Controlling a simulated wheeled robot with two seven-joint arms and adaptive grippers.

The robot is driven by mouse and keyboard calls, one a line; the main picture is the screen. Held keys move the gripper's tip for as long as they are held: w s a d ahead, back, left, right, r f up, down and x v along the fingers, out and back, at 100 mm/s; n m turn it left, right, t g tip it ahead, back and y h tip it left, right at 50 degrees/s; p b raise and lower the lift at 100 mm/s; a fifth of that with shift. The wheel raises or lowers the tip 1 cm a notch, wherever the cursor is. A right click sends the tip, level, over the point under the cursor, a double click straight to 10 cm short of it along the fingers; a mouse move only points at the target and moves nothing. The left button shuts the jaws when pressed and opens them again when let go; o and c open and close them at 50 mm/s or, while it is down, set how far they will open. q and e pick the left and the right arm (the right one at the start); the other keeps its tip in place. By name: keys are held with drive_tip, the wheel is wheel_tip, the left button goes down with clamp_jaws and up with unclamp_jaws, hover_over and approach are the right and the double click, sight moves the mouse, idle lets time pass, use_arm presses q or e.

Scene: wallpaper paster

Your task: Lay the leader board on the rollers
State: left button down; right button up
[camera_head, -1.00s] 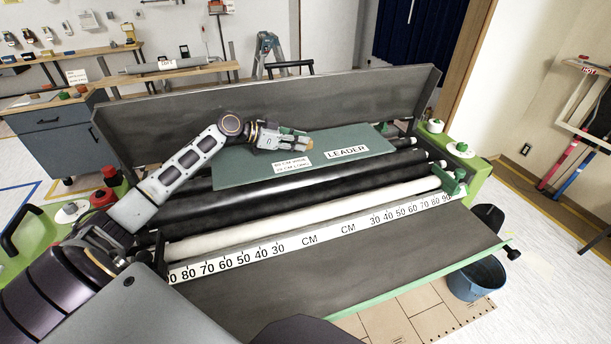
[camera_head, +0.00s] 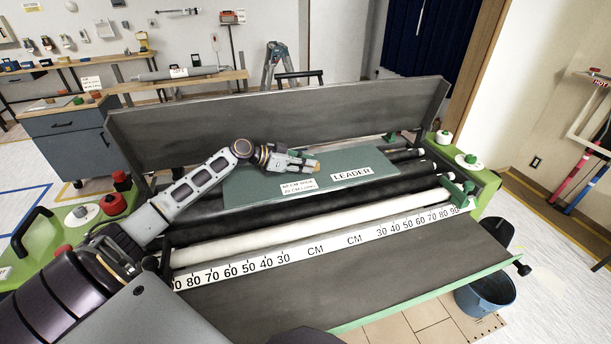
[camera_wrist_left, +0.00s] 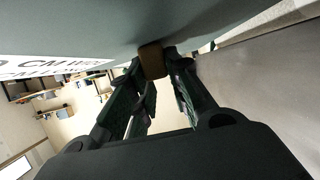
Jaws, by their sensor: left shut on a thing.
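The leader board (camera_head: 255,187) is a flat green panel with a white LEADER label and a smaller label. In the head view it lies over the back rollers, nearly level; I cannot tell whether it touches them. My left gripper (camera_head: 312,164) is above the board, shut on a small tan block (camera_wrist_left: 151,61) at the board's surface. The board's underside and the rollers beneath it are hidden. Black rollers (camera_head: 395,173) and a white roller (camera_head: 330,212) run in front of the board. My right gripper is not in view.
A grey upright panel (camera_head: 270,118) stands behind the board. A centimetre scale (camera_head: 315,250) and grey table (camera_head: 350,280) lie in front. Green end housings with knobs (camera_head: 445,138) flank the rollers. A blue bucket (camera_head: 486,295) stands at the right.

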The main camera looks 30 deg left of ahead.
sight(305, 174)
use_arm(q)
drive_tip(key=shift+f, duration=0.5)
wheel_tip(305, 174, down, 3)
drive_tip(key=shift+r, duration=0.1)
drive_tip(key=shift+f, duration=0.55)
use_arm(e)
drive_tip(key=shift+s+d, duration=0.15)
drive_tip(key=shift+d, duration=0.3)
use_arm(q)
drive_tip(key=shift+f, duration=0.1)
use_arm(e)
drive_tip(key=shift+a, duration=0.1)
